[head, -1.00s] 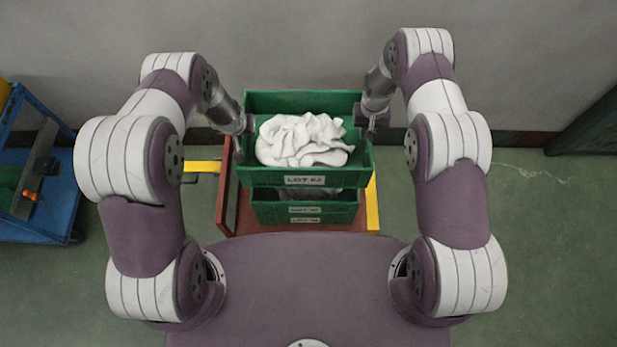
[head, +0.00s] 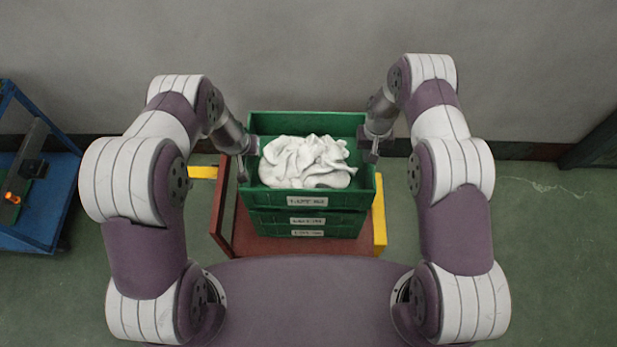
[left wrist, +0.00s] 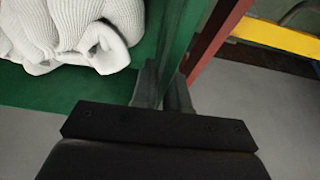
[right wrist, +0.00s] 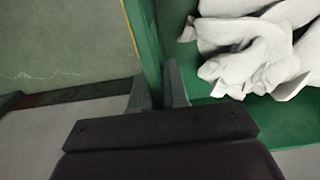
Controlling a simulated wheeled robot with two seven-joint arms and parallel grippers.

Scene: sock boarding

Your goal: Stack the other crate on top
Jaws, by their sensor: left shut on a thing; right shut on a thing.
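The upper green crate (head: 307,200) holds a heap of white socks (head: 305,163) and has a label on its front. It sits level over the other green crates (head: 307,226), whose labelled fronts show below it; any small gap between them cannot be made out. My left gripper (head: 243,177) is shut on the crate's left wall, which also shows in the left wrist view (left wrist: 178,45). My right gripper (head: 370,157) is shut on the crate's right wall, which also shows in the right wrist view (right wrist: 146,45).
The stack stands on a reddish-brown platform (head: 225,225) with a yellow part (head: 379,222) at its right. A blue bench (head: 50,215) with a dark bar and an orange knob stands at far left. A grey wall is close behind. Green floor is clear at right.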

